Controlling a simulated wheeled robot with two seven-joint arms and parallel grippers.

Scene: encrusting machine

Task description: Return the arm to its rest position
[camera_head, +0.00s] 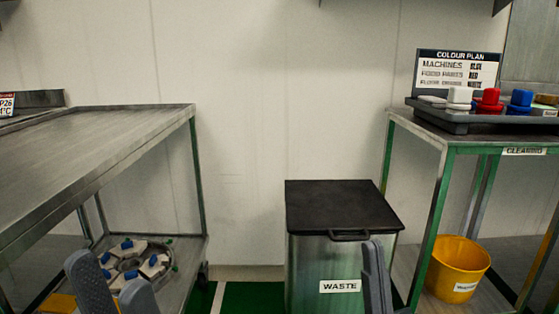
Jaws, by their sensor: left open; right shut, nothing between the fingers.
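My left gripper (111,284) is at the bottom left of the head view, its two grey fingers apart with nothing seen between them. It shows in front of the lower shelf of the left table. My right gripper (377,277) is at the bottom, right of the middle, in front of the waste bin. Its fingers are together and hold nothing. Only the finger ends of both grippers show; the arms behind them are out of the picture.
A steel table (110,135) stands at left, with a round metal part (128,262) on its lower shelf. A lidded waste bin (316,262) stands mid-right. The right table (418,125) bears a colour-plan rack (457,70); a yellow bucket (459,262) is below. Green floor shows between.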

